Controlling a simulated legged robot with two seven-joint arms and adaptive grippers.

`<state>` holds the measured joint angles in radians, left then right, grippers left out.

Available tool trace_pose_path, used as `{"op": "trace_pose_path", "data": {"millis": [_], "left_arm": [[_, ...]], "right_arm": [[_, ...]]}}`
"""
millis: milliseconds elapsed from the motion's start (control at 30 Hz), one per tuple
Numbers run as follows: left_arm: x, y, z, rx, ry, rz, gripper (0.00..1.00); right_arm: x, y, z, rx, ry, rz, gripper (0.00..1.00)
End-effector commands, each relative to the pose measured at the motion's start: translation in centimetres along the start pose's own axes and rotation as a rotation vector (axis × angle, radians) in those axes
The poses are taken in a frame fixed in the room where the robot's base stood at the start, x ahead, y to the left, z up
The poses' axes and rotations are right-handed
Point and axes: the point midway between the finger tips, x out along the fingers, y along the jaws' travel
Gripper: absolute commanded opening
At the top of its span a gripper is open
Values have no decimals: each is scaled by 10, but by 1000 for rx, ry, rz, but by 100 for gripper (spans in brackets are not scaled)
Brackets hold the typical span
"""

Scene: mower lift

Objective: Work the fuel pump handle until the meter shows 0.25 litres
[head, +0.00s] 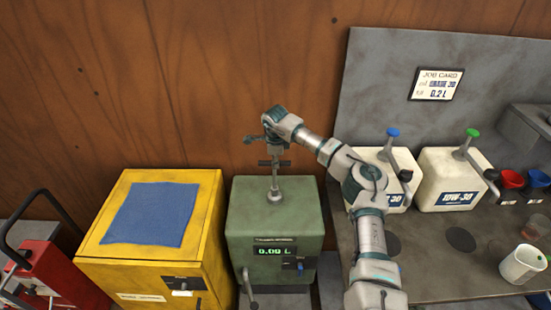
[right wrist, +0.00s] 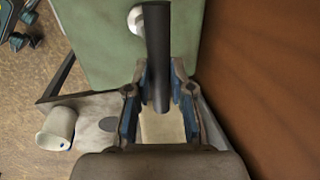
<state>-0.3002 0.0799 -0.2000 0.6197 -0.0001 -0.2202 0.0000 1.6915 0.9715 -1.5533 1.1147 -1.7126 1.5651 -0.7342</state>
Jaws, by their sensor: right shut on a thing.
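The green fuel pump (head: 275,222) stands in the middle of the head view. The meter (head: 274,251) on its front reads 0.09 L. The pump handle (head: 275,163) is a dark crossbar on a rod that stands up from a pale collar on the pump's top. My right gripper (head: 274,149) comes down from above and is shut on the handle. In the right wrist view the dark bar of the handle (right wrist: 157,60) runs between the blue-padded fingers, with the green pump top behind it. My left gripper is not in view.
A yellow cabinet (head: 207,225) with a blue cloth (head: 151,214) stands close left of the pump. A red machine (head: 50,270) is at far left. On the grey bench (head: 440,265) at right are two oil jugs (head: 452,165) and a white measuring jug (head: 521,264). A wooden wall rises behind.

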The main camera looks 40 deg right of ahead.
Motion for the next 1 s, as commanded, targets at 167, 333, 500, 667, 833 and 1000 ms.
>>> {"op": "trace_pose_path", "data": {"millis": [167, 333, 500, 667, 833, 1000], "left_arm": [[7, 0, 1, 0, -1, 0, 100], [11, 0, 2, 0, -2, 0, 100], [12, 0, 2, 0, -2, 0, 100], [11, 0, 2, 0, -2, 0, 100], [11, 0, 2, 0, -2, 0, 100], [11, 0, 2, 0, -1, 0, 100]], "right_arm": [[50, 12, 2, -2, -1, 7, 0], [80, 17, 2, -3, -4, 3, 0], [87, 18, 3, -3, -4, 1, 0], [87, 19, 3, -3, -4, 3, 0], [87, 19, 3, -4, -3, 4, 47], [86, 19, 2, -3, -3, 3, 48]]}}
